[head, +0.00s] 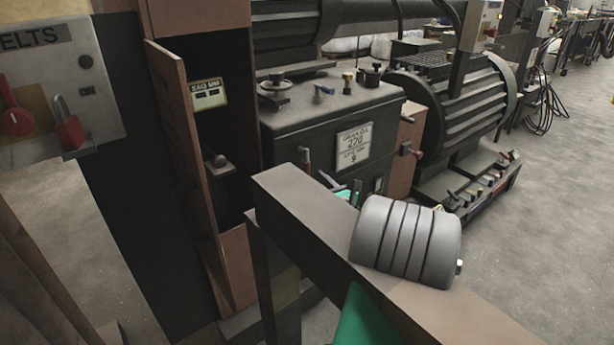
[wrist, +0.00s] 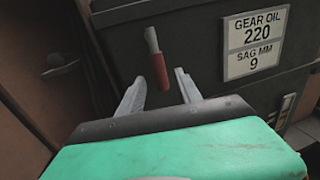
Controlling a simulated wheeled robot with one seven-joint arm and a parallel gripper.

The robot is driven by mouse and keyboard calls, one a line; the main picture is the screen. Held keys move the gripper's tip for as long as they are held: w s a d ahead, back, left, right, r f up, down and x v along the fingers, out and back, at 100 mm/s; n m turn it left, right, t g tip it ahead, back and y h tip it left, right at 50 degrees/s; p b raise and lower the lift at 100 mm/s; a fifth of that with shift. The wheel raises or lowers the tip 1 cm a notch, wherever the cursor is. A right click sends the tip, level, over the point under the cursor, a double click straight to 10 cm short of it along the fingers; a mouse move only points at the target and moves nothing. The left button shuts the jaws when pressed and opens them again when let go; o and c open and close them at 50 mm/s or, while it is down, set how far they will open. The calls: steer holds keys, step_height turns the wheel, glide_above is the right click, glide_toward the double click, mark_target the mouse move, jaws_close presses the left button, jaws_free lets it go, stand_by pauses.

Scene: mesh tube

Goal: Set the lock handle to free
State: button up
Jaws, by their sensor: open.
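A lever with a red grip and a bare metal upper end (wrist: 157,65) stands out from the dark gearbox front in the wrist view. It looks like the lock handle, but no label for it can be read. Its grip hangs down, slightly tilted. In the head view it is the small reddish lever (head: 305,158) left of the gear oil plate. My gripper (wrist: 159,77) is open and empty. Its two fingers point at the lever, with the red grip showing between the fingertips; I cannot tell the depth gap. In the head view my gripper (head: 341,184) is partly hidden behind my arm.
The gear oil plate (head: 354,146) is right of the lever. A second lever (head: 408,150) sits farther right. A switch panel (head: 60,75) with a red knob and padlock is far left.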

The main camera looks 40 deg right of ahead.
mark_target(308, 174)
steer(key=w, duration=0.3)
steer(key=shift+w+d, duration=0.15)
steer(key=shift+d, duration=0.2)
steer(key=shift+c, duration=0.2)
jaws_close()
stand_by(0.8)
